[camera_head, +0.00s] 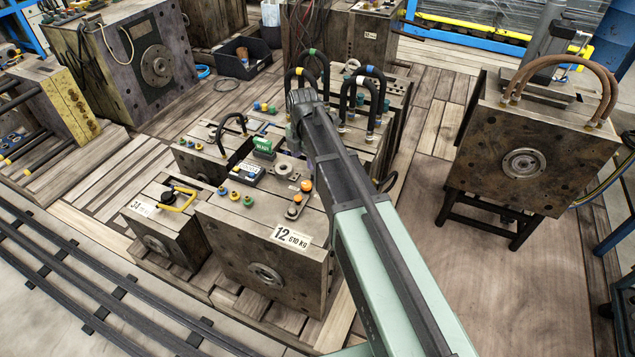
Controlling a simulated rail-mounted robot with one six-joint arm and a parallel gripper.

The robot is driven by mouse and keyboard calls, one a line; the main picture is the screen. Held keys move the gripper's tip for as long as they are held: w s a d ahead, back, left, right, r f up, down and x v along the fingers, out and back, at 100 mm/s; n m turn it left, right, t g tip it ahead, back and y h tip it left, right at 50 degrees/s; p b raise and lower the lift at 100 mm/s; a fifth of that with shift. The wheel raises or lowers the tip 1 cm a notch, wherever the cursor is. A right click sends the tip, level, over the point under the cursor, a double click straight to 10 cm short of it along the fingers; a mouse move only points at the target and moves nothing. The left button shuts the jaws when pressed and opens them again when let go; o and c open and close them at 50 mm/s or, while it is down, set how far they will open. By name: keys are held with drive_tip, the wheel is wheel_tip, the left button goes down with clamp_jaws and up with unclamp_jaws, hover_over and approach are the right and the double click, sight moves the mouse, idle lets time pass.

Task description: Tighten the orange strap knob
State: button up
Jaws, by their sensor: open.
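Two orange knobs show on top of the mould marked 12 (266,262). One orange knob (297,198) sits on a small grey piece, and the other orange knob (306,186) is just behind it. I cannot tell which belongs to a strap. My arm reaches from the lower right over the moulds. My gripper (294,138) is at its far end, dark and small, open and apart from the orange knobs, farther back in the picture. Its fingertips are hard to make out against the hoses and the arm link.
A smaller mould (180,232) with a yellow handle (177,200) stands left of mould 12. Black hose loops (365,85) rise behind, close to my arm. A mould with brown hoses (540,135) stands at right. Rails (90,290) cross the lower left. Open floor (500,280) lies at right.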

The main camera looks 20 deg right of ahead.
sight(306, 185)
wheel_tip(306, 185, down, 11)
drive_tip(key=b, duration=1.1)
drive_tip(key=shift+r, duration=0.1)
drive_tip(key=c, duration=0.9)
